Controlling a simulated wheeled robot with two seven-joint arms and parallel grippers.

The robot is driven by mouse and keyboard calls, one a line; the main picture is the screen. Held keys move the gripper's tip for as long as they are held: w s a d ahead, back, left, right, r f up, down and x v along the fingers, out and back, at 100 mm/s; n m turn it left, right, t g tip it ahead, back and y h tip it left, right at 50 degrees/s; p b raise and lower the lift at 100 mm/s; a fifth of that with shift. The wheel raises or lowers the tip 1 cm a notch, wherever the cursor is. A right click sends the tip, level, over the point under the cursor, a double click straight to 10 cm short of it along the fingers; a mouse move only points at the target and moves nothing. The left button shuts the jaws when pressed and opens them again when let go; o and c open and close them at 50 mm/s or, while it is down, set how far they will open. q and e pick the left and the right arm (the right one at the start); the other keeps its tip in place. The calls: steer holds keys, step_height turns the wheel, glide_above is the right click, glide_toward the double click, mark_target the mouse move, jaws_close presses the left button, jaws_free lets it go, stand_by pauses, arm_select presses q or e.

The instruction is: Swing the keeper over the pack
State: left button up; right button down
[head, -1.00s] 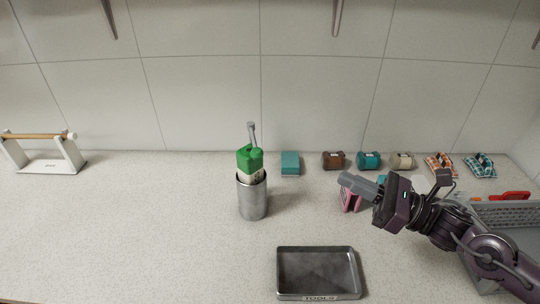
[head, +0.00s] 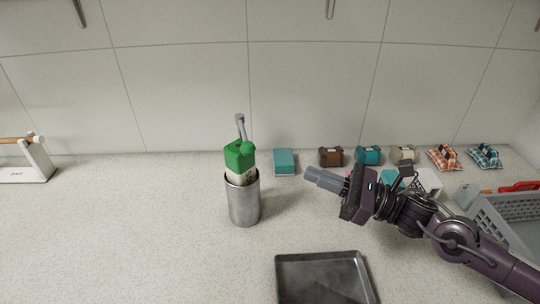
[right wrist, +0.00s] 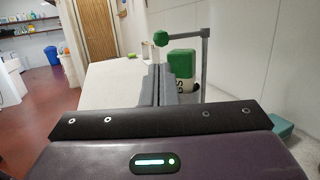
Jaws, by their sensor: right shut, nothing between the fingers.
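A green and white pack (head: 240,160) stands upright in a grey metal cylinder (head: 244,202) left of centre in the head view. A grey keeper (head: 240,124) rises behind the pack. In the right wrist view the keeper (right wrist: 204,58) has an upright post beside the pack (right wrist: 182,64) and a bar reaching left to a green knob (right wrist: 160,38). My right gripper (head: 308,173) is shut and empty, to the right of the cylinder and apart from it; its fingers (right wrist: 160,72) point toward the pack. My left gripper is not in view.
A dark tray (head: 322,256) lies on the counter in front. A teal block (head: 284,161), small rolls and checked packets (head: 444,157) line the wall. A grey basket (head: 508,220) is at right, a white stand (head: 30,160) at far left. Counter left of the cylinder is clear.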

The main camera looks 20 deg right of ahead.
mark_target(248, 148)
steer(key=p+x, duration=0.2)
steer(key=x, duration=0.8)
steer(key=shift+w, duration=0.2)
steer(key=shift+f, duration=0.1)
steer(key=a+b, duration=0.3)
steer(key=b, duration=0.2)
steer(key=shift+s, duration=0.15)
stand_by(0.5)
